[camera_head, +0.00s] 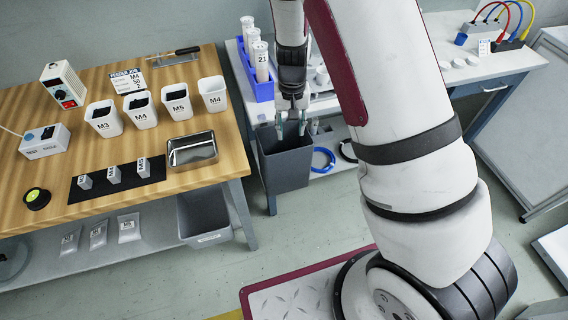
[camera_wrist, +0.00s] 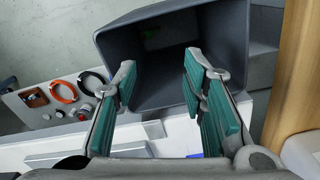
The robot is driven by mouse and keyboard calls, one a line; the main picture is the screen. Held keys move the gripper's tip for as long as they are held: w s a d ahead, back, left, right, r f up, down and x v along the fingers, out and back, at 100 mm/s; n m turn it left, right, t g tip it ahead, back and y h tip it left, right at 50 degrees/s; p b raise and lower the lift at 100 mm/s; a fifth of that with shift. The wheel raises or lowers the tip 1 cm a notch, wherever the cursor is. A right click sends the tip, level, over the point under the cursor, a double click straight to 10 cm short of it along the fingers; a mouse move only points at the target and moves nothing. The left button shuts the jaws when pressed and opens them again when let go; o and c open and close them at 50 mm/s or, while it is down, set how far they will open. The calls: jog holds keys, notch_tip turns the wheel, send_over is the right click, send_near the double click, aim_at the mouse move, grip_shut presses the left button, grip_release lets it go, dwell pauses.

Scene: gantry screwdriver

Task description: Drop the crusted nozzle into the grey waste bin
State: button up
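My gripper (camera_head: 290,126) points down over the mouth of a dark grey bin (camera_head: 286,168) at the near edge of the white bench. In the wrist view, the teal-padded fingers of my gripper (camera_wrist: 160,78) are spread apart with nothing between them. The dark grey bin (camera_wrist: 110,55) lies beyond the fingertips, its opening facing the camera. I cannot make out the crusted nozzle in either view.
A blue rack (camera_head: 262,88) with white tubes stands beside my gripper. The wooden table (camera_head: 225,150) on the left carries labelled cups and a metal tray (camera_head: 192,149). Another grey bin (camera_head: 204,216) sits below it. Coloured rings (camera_wrist: 62,92) lie left of the dark bin.

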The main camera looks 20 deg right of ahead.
notch_tip(320, 180, up, 12)
jog(key=shift+f, duration=0.15)
dwell(0.6)
jog(key=s+r+n+t+y+p, duration=0.2)
jog(key=s+r+p, duration=0.3)
jog(key=s+r, duration=1.3)
jog(key=s+r+t+h+p, duration=0.1)
jog(key=s+r+p, duration=0.1)
jog(key=s+r, duration=0.2)
jog(key=s+r+n+t+h+p, duration=0.1)
jog(key=s+r, duration=0.4)
jog(key=s, duration=0.5)
jog(key=shift+d+p, duration=0.2)
jog(key=shift+p, duration=0.55)
jog(key=shift+r, duration=0.1)
